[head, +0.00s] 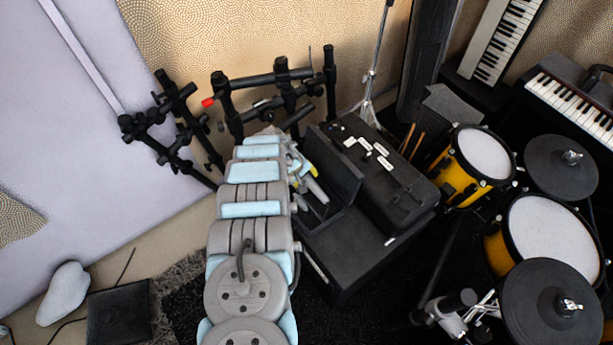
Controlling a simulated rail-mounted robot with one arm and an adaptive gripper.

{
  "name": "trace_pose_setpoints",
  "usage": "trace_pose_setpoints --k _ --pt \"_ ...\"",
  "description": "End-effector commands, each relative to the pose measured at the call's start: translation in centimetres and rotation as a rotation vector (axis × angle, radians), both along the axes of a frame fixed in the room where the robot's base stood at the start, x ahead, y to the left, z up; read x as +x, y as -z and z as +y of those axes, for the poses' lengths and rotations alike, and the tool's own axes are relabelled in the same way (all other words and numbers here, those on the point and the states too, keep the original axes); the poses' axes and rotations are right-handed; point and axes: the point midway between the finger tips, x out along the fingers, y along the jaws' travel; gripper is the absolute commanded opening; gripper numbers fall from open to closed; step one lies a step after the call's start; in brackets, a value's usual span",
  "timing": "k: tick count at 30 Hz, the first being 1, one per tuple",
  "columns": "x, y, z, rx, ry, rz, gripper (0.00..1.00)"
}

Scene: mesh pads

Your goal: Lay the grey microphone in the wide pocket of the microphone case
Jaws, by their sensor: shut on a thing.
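My gripper (311,176) is at the far end of my arm, low beside the upright black panel of an open black case (337,164). The arm hides much of it, and the fingertips are hard to make out. A small grey piece (316,190) shows at the gripper; it looks like the grey microphone held in the jaws, but it is too small to be sure. The inside of the case is dark and partly behind my arm, so I cannot make out its pockets or whether the microphone touches them.
A black box with white labels (398,190) stands right of the panel, on a black block (345,262). Yellow drums (484,153) and black pads (560,167) crowd the right. A black rack (275,78) stands behind. Carpet lies in front.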

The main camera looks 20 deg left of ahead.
Motion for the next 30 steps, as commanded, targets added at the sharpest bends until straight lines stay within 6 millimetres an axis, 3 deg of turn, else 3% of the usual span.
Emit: trace_pose_setpoints --k 10,11,13,14,30 --pt "0.12 0.20 0.07 0.002 -0.001 -0.002 0.01" --pt "0.12 0.20 0.07 0.002 -0.001 -0.002 0.45" --pt "0.12 0.21 0.08 0.002 -0.001 -0.002 0.65" --pt "0.11 0.21 0.08 0.002 -0.001 -0.002 0.68" --pt "-0.17 -0.55 0.29 -0.001 -0.003 -0.001 0.68"
